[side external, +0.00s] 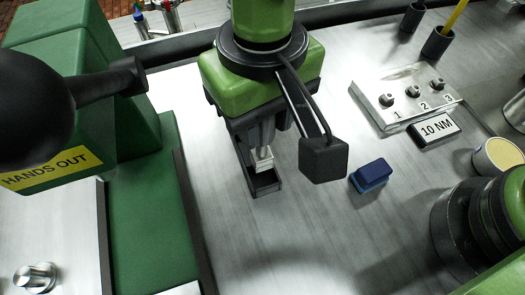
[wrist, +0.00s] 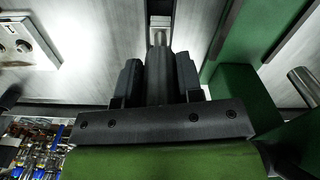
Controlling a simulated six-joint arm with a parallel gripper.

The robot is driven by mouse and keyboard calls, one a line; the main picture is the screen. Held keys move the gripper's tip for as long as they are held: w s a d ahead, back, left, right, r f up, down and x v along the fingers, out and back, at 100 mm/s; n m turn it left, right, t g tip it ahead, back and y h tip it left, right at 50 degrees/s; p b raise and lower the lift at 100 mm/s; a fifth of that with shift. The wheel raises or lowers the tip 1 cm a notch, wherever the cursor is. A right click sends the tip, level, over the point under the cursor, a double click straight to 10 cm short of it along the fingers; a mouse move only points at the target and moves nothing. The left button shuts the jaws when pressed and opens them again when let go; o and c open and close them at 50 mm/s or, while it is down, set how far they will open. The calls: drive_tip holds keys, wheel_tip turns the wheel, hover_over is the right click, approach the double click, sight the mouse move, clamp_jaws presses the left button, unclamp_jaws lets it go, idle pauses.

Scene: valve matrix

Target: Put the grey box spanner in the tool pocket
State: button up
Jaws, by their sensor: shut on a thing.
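My gripper (side external: 262,132) points down over the black tool pocket (side external: 268,186), with its jaws shut on the grey box spanner (side external: 262,158). The spanner's pale lower end is at the pocket's opening in the side view. I cannot tell how deep it sits or whether it touches the walls. In the wrist view, my gripper's dark fingers (wrist: 159,78) fill the middle, and a pale grey piece, seemingly the spanner (wrist: 160,22), shows beyond them between dark walls. Most of the spanner's shaft is hidden by the fingers.
A blue block (side external: 371,176), a numbered metal block (side external: 378,112), a "10 NM" plate (side external: 434,130) and a tin (side external: 497,156) are right. Bench in front is clear.

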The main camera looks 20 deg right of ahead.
sight(262, 154)
drive_tip(key=shift+f, duration=3.1)
drive_tip(key=shift+f, duration=0.1)
drive_tip(key=o, duration=1.1)
